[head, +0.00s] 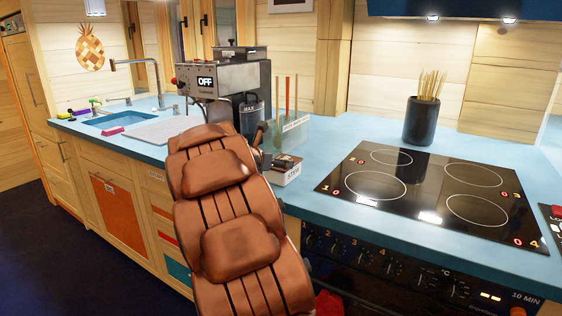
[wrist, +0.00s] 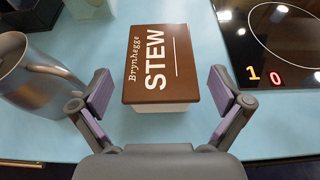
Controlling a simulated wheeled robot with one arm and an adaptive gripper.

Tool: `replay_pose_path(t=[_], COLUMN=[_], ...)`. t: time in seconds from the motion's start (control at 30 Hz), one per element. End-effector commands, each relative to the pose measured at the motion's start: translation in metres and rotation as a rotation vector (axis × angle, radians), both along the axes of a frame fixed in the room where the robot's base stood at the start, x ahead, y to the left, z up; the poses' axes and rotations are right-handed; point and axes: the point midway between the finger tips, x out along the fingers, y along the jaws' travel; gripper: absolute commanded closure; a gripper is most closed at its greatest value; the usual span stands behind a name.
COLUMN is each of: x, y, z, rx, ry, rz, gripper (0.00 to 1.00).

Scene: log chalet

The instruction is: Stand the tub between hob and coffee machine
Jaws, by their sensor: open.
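The tub (wrist: 160,62) is a pale box with a brown lid lettered "Brynhegge STEW". It is upright at the blue counter, lid up, and also shows in the head view (head: 287,166), partly behind my arm. There it lies between the coffee machine (head: 225,78) and the black hob (head: 430,190), nearer the counter's front edge. My gripper (wrist: 161,92) is open, with one finger on each side of the tub's near part and gaps to both sides. In the head view my arm mostly hides the gripper.
A metal jug (wrist: 38,82) stands close left of my gripper. A clear container with tall sticks (head: 291,132) stands behind the tub. A dark pot of sticks (head: 424,120) stands behind the hob. Blue counter is bare between tub and hob. The sink (head: 112,121) is far left.

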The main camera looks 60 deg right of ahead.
Motion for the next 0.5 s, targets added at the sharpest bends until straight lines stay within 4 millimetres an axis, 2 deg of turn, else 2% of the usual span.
replay_pose_path(t=[0.03, 0.2, 0.33, 0.5], x=[0.001, -0.001, -0.001, -0.002], y=[0.01, 0.038, 0.053, 0.062], z=[0.007, 0.017, 0.023, 0.026], rx=[-0.004, -0.002, -0.002, -0.001], ry=[-0.002, 0.001, 0.0, -0.001], rz=[0.004, 0.003, 0.003, 0.003], gripper=[0.0, 0.0, 0.0, 0.0])
